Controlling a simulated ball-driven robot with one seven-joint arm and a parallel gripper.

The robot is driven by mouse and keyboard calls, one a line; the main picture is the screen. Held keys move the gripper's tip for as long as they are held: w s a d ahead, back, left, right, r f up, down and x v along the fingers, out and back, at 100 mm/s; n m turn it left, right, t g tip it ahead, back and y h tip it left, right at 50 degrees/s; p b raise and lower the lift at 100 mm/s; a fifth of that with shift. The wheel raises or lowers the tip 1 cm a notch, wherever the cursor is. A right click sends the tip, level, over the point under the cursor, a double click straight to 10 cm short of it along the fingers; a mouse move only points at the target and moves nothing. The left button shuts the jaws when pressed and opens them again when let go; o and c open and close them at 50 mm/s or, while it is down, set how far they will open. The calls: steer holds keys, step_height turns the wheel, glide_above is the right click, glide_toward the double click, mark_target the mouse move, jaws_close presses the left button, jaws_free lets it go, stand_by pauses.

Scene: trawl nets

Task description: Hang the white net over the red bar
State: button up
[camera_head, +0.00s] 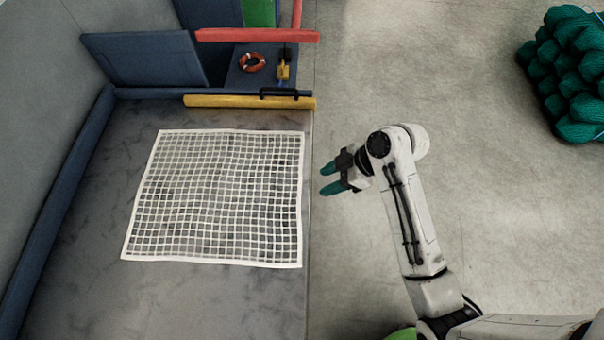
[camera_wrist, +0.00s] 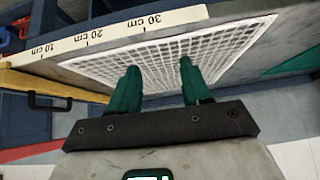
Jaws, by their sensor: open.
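The white net (camera_head: 217,198) lies spread flat on the grey worktop, close to its right edge. It also shows in the wrist view (camera_wrist: 165,62), beyond my fingertips. The red bar (camera_head: 257,35) runs level at the far end, above a blue recess and beyond the yellow bar. My gripper (camera_head: 329,179) has two green fingers and hangs just right of the worktop edge, beside the net. The fingers are apart with nothing between them, as the wrist view (camera_wrist: 159,78) also shows. They appear clear of the net.
A yellow bar (camera_head: 249,102) with a black handle crosses the worktop's far end. An orange ring (camera_head: 252,62) and a small yellow item (camera_head: 283,70) sit behind it. A blue panel (camera_head: 143,59) stands at left. Green netting (camera_head: 570,75) is piled at right. The floor between is clear.

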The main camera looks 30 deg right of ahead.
steer(key=r, duration=0.1)
steer(key=b, duration=0.4)
glide_toward(296, 193)
steer(key=x, duration=0.4)
steer(key=shift+b+x, duration=0.65)
steer(key=shift+x, duration=0.5)
steer(key=shift+f, duration=0.1)
jaws_close()
step_height(296, 193, up, 9)
steer(key=p, duration=0.5)
steer(key=shift+w+f, duration=0.2)
steer(key=shift+f, duration=0.05)
steer(key=shift+a+r, duration=0.1)
